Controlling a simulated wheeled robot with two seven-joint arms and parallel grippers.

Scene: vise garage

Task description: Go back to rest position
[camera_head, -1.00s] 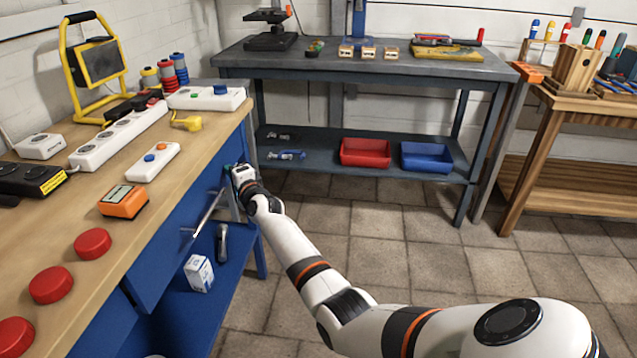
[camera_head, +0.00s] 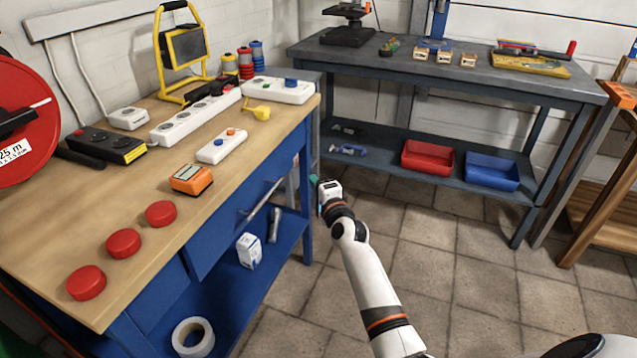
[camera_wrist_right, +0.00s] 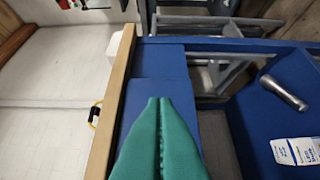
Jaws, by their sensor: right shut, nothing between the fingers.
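My right gripper (camera_head: 314,183) is at the right side of the blue workbench (camera_head: 222,222), beside its end and below the level of the wooden top. In the right wrist view its green fingers (camera_wrist_right: 158,108) are pressed together with nothing between them. They point toward the blue panel under the wooden edge (camera_wrist_right: 112,95). My right arm reaches in from the bottom right of the head view, over the tiled floor. My left gripper is not in view.
A silver drawer handle (camera_head: 263,198) sticks out near the right gripper. A white box (camera_head: 249,250) and a tape roll (camera_head: 193,337) are on the lower shelf. A grey bench (camera_head: 450,80) with red (camera_head: 428,157) and blue bins (camera_head: 493,170) stands behind. Floor (camera_head: 470,290) right is clear.

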